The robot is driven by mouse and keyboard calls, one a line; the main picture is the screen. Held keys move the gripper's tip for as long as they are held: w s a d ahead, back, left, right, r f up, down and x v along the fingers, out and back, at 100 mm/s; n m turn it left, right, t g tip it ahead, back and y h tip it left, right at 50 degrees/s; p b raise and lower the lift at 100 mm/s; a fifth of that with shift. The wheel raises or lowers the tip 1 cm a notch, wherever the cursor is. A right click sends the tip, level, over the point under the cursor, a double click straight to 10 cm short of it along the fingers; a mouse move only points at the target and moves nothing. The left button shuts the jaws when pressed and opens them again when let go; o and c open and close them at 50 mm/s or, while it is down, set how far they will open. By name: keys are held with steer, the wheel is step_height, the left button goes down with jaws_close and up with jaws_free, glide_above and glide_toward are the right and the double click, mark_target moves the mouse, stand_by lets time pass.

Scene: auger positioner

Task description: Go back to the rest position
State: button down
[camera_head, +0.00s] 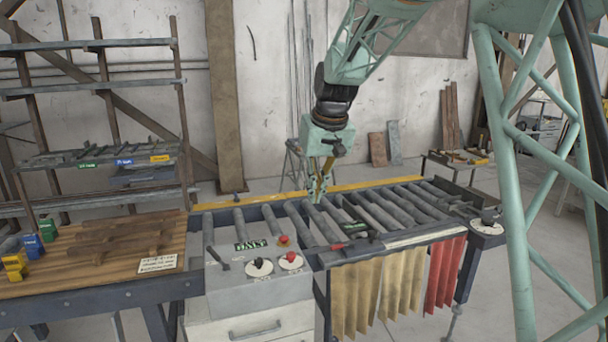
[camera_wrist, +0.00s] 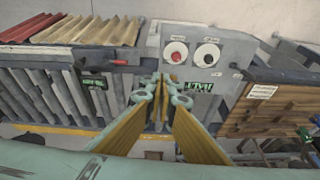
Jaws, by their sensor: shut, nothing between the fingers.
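My gripper (camera_head: 318,188) hangs from my green arm in the head view, above the back edge of the roller conveyor (camera_head: 375,210). Its yellow fingers point down and are shut with nothing between them. In the wrist view the fingers of my gripper (camera_wrist: 163,92) meet near the middle, over the conveyor (camera_wrist: 40,95) edge beside the control box (camera_wrist: 190,65). The fingers appear apart from the conveyor, though the exact gap is hard to tell.
The control panel (camera_head: 255,265) with knobs and a red button stands at the front middle. A wooden workbench (camera_head: 100,250) with small coloured bins is at left, a shelf rack (camera_head: 95,100) behind it. Yellow and red cloth strips (camera_head: 385,290) hang below the conveyor. A side table (camera_head: 460,165) stands back right.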

steer(key=s+d+r+b, duration=0.15)
steer(key=s+d, duration=0.25)
steer(key=s, duration=0.5)
steer(key=s+d+r+m+b, duration=0.1)
steer(key=s+d+r, duration=0.25)
steer(key=s, duration=0.65)
steer(key=s+d+r+b, duration=0.1)
steer(key=s+d, duration=0.3)
steer(key=s, duration=0.5)
steer(key=s+d+f+b, duration=0.1)
steer(key=s+d+f, duration=0.1)
steer(key=s, duration=0.7)
steer(key=s+d+f+m+h, duration=0.1)
steer(key=s+d+f, duration=0.1)
steer(key=s, duration=0.8)
steer(key=s+d+f+b, duration=0.1)
steer(key=s+f, duration=0.3)
steer(key=s, duration=0.5)
steer(key=shift+s+d+m+b, duration=0.15)
steer(key=shift+d+m+b, duration=0.2)
steer(key=shift+d, duration=0.3)
